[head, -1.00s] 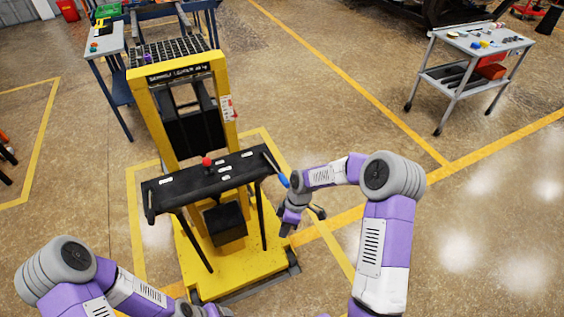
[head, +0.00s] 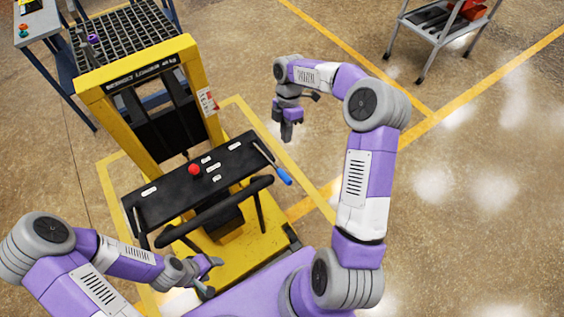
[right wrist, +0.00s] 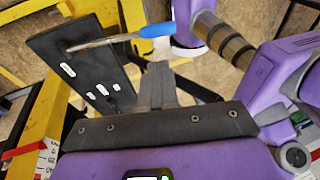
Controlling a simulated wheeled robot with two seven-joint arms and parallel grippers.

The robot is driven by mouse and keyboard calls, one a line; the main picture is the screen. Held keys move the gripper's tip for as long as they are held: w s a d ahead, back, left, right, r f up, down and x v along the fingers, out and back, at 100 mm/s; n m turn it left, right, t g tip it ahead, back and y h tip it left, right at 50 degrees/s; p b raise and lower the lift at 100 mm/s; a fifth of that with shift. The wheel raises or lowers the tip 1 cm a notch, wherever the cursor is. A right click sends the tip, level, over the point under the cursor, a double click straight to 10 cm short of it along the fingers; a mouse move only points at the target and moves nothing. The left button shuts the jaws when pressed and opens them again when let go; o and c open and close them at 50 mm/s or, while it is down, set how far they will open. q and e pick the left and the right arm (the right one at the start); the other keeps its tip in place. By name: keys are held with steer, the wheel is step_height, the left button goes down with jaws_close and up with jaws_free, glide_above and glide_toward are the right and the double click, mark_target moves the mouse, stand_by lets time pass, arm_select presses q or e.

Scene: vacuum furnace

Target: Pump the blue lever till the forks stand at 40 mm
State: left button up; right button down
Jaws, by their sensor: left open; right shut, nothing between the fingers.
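The blue lever (head: 284,176) sticks out at the right end of the black panel on the yellow lifter (head: 88,84), tilted down to the right. It also shows in the right wrist view (right wrist: 157,30), beyond the fingers. My right gripper (head: 287,132) is shut and empty, pointing down above the floor, beyond the lever and apart from it; its fingers show in the right wrist view (right wrist: 158,82). My left gripper (head: 213,276) is open and empty, near the lifter's base. The forks cannot be made out, and no height reading is legible.
A black panel (head: 170,206) carries a red knob (head: 194,169) and white labels. A black push bar (head: 215,212) stands in front. A black grid (head: 125,40) lies behind the mast. A grey cart (head: 425,35) stands back right. The floor right of my right arm is clear.

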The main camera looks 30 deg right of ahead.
mark_target(284, 173)
steer(key=x, duration=1.4)
steer(key=shift+w+f, duration=0.1)
steer(key=shift+w, duration=0.1)
steer(key=shift+f, duration=0.1)
